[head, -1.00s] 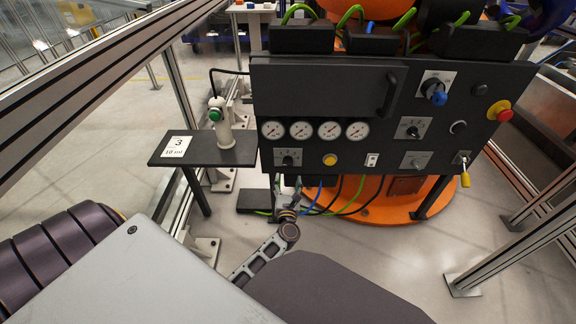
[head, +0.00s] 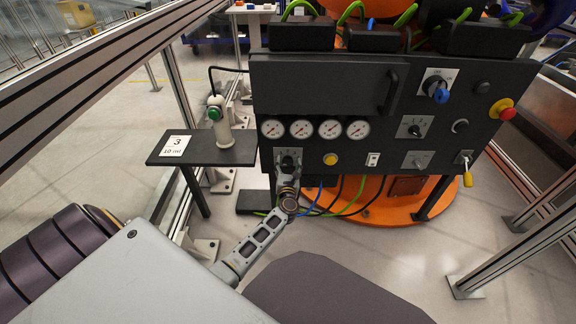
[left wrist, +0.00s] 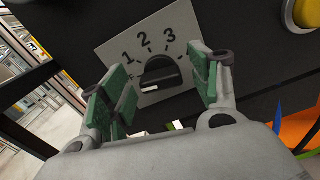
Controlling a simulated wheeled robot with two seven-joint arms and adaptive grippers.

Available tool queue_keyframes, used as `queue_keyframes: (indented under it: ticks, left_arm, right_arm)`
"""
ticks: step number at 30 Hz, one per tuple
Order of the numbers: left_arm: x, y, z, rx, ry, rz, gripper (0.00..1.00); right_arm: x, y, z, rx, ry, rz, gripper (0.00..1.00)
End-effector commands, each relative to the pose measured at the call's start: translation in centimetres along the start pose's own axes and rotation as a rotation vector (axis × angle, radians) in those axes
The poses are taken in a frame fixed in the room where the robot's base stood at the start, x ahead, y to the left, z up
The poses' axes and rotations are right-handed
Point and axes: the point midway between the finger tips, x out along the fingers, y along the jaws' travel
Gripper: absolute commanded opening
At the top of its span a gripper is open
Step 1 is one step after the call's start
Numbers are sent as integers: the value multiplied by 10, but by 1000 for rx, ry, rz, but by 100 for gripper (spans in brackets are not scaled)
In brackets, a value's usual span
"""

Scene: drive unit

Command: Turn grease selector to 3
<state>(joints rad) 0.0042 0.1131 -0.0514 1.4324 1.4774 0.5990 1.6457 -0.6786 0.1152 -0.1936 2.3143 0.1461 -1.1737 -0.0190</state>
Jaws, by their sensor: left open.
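The grease selector is a black knob on a pale plate at the lower left of the black panel (head: 400,80). In the left wrist view the knob (left wrist: 160,75) stands between my open fingers, and the plate (left wrist: 118,50) shows the numbers 1, 2 and 3 in an arc. A pale mark shows on the knob's lower left, but I cannot tell which number it points to. My left gripper (head: 288,178) is open in front of the selector, its green-padded fingers one on each side of the knob, with no clear contact. My right gripper is not in view.
A card (head: 175,146) reading "3" and "10 ml" lies on a dark shelf (head: 235,152) beside a white handle with a green button (head: 215,113). Gauges (head: 301,129), a yellow button (head: 330,159) and other knobs are near the selector on the panel.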

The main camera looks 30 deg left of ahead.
Motion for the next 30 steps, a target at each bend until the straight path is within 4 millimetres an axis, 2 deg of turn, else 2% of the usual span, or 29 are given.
queue_keyframes:
  ticks: [14,25,30]
  left_arm:
    - [7,1,0,0,0,1,62]
    - [7,1,0,0,0,1,17]
    - [7,1,0,6,0,1,17]
  right_arm:
    - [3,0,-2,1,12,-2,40]
    - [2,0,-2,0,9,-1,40]
    - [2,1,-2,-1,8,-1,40]
